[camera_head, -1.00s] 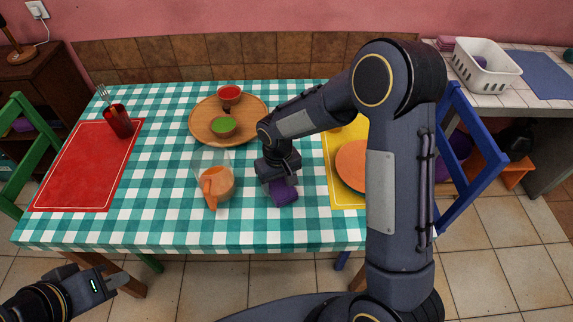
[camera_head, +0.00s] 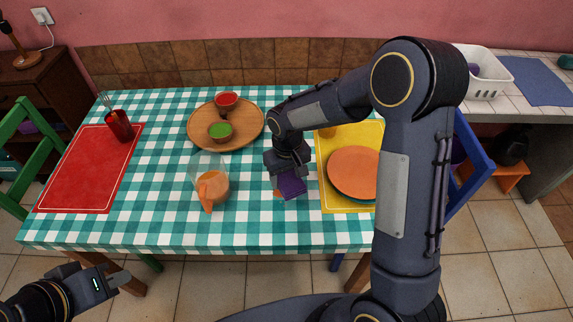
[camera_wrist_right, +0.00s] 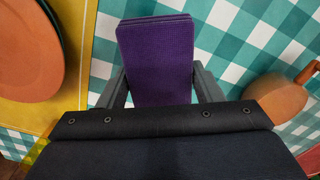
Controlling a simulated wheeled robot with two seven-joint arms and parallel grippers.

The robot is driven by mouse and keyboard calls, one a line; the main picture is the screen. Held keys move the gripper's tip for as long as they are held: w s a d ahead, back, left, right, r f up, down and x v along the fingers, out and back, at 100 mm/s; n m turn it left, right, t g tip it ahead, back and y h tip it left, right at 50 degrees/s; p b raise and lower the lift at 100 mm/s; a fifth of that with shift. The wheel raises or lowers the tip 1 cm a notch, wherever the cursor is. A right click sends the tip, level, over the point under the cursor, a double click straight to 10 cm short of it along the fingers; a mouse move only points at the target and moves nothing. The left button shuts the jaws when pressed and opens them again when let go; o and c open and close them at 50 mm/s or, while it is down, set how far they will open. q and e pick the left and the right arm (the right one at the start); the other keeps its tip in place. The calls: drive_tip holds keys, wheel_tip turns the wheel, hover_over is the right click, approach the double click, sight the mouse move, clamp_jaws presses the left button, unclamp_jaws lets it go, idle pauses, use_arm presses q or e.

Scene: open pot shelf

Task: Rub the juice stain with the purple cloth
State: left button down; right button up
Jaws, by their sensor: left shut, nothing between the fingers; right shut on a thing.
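The purple cloth (camera_head: 292,186) is a folded, ribbed pad, held by my right gripper (camera_head: 290,174) low over or on the checked tablecloth. In the right wrist view the cloth (camera_wrist_right: 157,60) sits between the two fingers, which are shut on it. I cannot tell whether it touches the table. A small orange patch, seemingly the juice stain (camera_head: 277,192), shows at the cloth's left edge in the head view; the rest is hidden by cloth and gripper. I cannot make it out in the wrist view. My left gripper (camera_head: 124,279) is shut and empty, in front of the table at lower left.
A wooden tray (camera_head: 197,136) with red and green bowls is behind. A yellow placemat (camera_head: 330,199) with an orange plate (camera_head: 352,170) lies close on the right. A red placemat (camera_head: 85,175) lies far left.

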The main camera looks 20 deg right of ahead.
drive_tip(key=shift+r+p, duration=0.7)
drive_tip(key=shift+r, duration=0.65)
